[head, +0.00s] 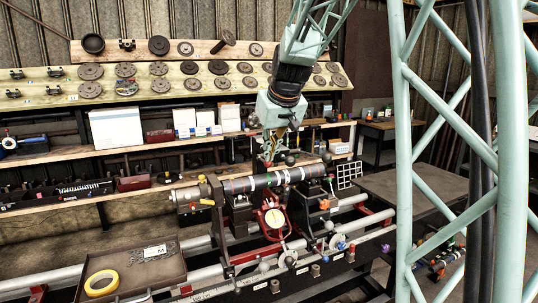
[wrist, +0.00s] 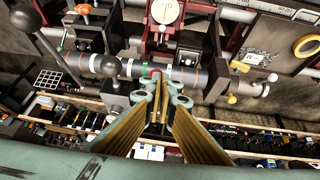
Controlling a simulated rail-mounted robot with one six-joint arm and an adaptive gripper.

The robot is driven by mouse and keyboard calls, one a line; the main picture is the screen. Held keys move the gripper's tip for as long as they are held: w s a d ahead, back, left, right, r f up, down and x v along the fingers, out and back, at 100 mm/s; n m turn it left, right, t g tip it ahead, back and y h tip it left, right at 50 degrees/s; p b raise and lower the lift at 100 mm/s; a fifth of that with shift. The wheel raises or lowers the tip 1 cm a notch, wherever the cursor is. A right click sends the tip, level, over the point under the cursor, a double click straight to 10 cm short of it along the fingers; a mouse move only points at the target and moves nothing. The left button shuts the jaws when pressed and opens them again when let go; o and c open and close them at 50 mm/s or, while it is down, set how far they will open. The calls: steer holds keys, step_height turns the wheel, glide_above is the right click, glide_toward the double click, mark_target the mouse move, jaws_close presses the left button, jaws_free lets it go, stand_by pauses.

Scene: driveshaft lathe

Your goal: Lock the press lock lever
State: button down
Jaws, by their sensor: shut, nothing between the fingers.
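My gripper (head: 270,160) points down just above the dark driveshaft (head: 250,182) on the lathe. In the wrist view its fingertips (wrist: 162,98) are close together with nothing between them, near the shaft (wrist: 150,72). Several ball-ended levers are near. A lever with a large dark ball (wrist: 25,18) rises at the upper left of the wrist view, and another dark ball knob (wrist: 109,67) stands left of the fingers, apart from them. In the head view a dark knob (head: 327,158) stands right of the gripper. I cannot tell which one is the press lock lever.
A dial gauge (head: 274,218) stands below the shaft, and also shows in the wrist view (wrist: 165,11). A tray with a yellow tape ring (head: 101,283) is at the front left. Shelves with discs (head: 158,68) and boxes stand behind. A bare table (head: 425,192) is at right.

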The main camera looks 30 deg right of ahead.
steer(key=s+a+r+p, duration=0.1)
steer(key=s+r, duration=0.6)
steer(key=s, duration=0.1)
steer(key=shift+s+a+p, duration=0.2)
steer(key=shift+s+p, duration=0.1)
steer(key=shift+p, duration=0.1)
stand_by(0.5)
steer(key=s+a+g+y, duration=0.1)
steer(key=s+a, duration=0.6)
steer(key=s, duration=0.3)
steer(key=s+a, duration=0.7)
steer(key=s, duration=0.4)
steer(key=s+a+f, duration=0.2)
steer(key=s, duration=0.5)
steer(key=s+a+f+g, duration=0.1)
steer(key=s+a+f, duration=0.1)
steer(key=s, duration=0.5)
steer(key=s+a+f, duration=0.2)
steer(key=s+f, duration=0.1)
steer(key=s, duration=0.4)
steer(key=shift+f+n, duration=0.4)
